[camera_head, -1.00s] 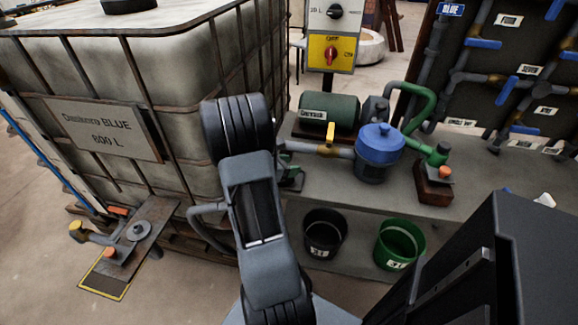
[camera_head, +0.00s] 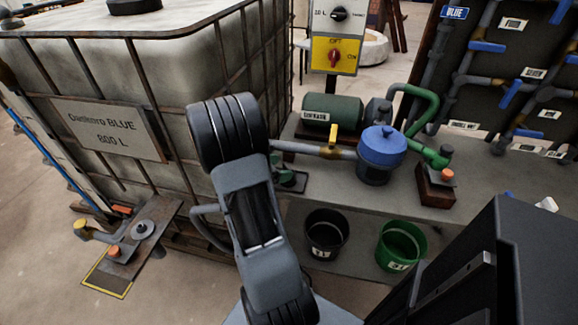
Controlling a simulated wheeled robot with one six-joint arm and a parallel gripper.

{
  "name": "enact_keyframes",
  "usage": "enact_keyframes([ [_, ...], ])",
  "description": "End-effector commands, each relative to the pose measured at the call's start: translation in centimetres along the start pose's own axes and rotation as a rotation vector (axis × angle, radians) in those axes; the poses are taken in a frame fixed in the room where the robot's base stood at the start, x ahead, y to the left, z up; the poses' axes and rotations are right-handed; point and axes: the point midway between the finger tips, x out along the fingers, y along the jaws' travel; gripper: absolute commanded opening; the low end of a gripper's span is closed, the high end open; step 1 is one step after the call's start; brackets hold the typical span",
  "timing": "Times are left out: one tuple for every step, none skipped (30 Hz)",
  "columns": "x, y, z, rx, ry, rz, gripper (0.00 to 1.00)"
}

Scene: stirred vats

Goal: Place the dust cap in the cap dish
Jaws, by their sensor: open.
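A small round grey piece with a raised centre (camera_head: 143,229) lies on the plate beside the outlet. It may be the cap dish, but I cannot tell for certain. An orange round piece (camera_head: 114,251) is on the same plate. My arm rises through the middle of the view, and its end with my gripper does not show.
The large caged tank (camera_head: 105,129) fills the left. A bench (camera_head: 325,180) at right carries a green pump (camera_head: 333,110) and a blue-lidded pot (camera_head: 381,148). Black (camera_head: 326,235) and green (camera_head: 401,246) buckets stand below. The floor at lower left is clear.

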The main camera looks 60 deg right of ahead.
Motion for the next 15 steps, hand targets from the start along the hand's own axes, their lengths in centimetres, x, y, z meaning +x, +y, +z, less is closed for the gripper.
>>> enact_keyframes([
  [-1.2,0.1,0.1,-0.001,0.001,0.006,0.78],
  [-1.8,0.1,0.1,0.000,0.001,0.005,0.78],
  [-2.5,0.1,0.1,0.000,0.000,0.005,0.78],
  [-3.0,0.1,0.1,0.000,0.000,0.004,0.78],
  [-3.5,0.1,0.1,0.000,0.001,0.004,0.78],
  [-4.0,0.0,0.1,-0.001,0.000,0.004,0.78],
  [-4.5,0.0,0.1,-0.001,0.000,0.003,0.78],
  [-4.8,0.0,0.1,-0.001,0.000,0.003,0.78],
  [-5.3,0.1,0.1,0.000,0.000,0.003,0.78],
  [-5.6,0.0,0.1,0.000,0.001,0.003,0.78],
  [-5.9,0.0,0.1,0.000,0.001,0.002,0.78],
  [-6.1,0.0,0.1,0.000,0.000,0.001,0.78],
  [-6.3,0.0,0.1,0.000,0.000,0.001,0.78],
  [-6.5,0.0,0.1,0.000,0.000,0.001,0.78],
  [-6.6,0.0,0.0,0.000,0.000,0.000,0.78],
])
